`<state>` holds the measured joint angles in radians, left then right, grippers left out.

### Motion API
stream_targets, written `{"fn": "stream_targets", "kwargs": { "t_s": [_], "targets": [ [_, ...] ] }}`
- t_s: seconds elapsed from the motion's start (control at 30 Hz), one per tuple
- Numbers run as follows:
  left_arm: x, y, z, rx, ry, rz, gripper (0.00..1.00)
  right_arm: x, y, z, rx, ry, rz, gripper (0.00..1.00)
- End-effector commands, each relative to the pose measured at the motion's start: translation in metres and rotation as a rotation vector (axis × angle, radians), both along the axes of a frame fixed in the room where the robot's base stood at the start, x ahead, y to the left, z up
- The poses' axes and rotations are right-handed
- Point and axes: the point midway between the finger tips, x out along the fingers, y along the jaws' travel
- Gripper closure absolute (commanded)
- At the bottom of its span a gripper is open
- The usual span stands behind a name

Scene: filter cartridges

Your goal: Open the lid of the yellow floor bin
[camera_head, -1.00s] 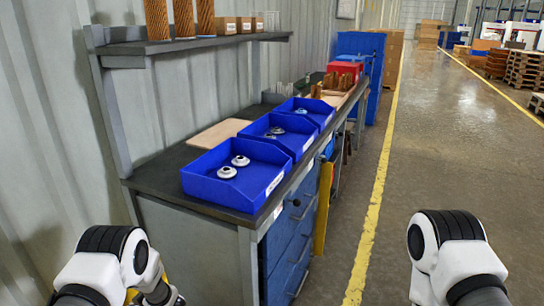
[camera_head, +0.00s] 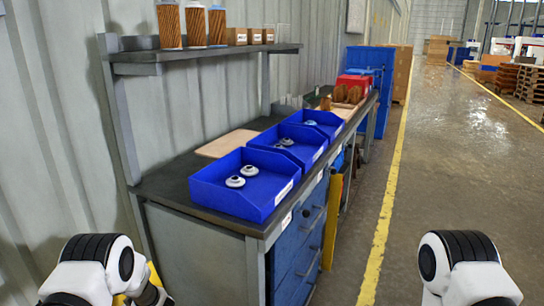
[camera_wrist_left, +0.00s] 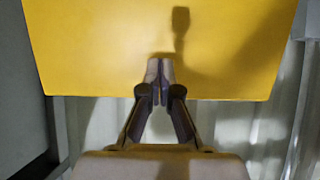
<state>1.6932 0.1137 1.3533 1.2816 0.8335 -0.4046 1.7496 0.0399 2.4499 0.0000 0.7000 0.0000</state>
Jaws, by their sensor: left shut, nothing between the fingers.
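The yellow bin (camera_wrist_left: 110,45) fills the upper part of the left wrist view as a broad flat yellow panel with a straight lower edge. I cannot tell from this close view whether the panel is its lid or its front. My left gripper (camera_wrist_left: 160,70) is shut and empty, with its tips over the panel near that edge. Whether they touch it I cannot tell. A dark shadow lies on the panel above the tips. In the head view a bit of yellow (camera_head: 154,275) shows beside my left arm, with the rest hidden. My right gripper is out of view.
A workbench (camera_head: 190,235) with blue trays (camera_head: 268,205) runs along the corrugated wall, under a shelf (camera_head: 205,55). A yellow panel (camera_head: 332,222) stands by its drawers. The floor (camera_head: 450,170) on the right is open beyond a yellow line.

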Motion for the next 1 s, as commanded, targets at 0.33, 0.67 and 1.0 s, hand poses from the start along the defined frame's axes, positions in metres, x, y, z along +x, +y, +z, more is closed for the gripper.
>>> {"fn": "stream_targets", "kwargs": {
  "t_s": [0.33,0.67,1.0],
  "targets": [
    [-0.020,-0.044,0.003,0.000,0.002,-0.003,1.00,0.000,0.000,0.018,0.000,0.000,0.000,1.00],
    [-0.040,-0.088,0.002,0.001,0.002,-0.004,1.00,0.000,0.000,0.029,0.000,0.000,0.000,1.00],
    [-0.049,-0.107,0.000,0.000,0.000,0.000,1.00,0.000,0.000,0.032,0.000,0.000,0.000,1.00]
  ]
}}
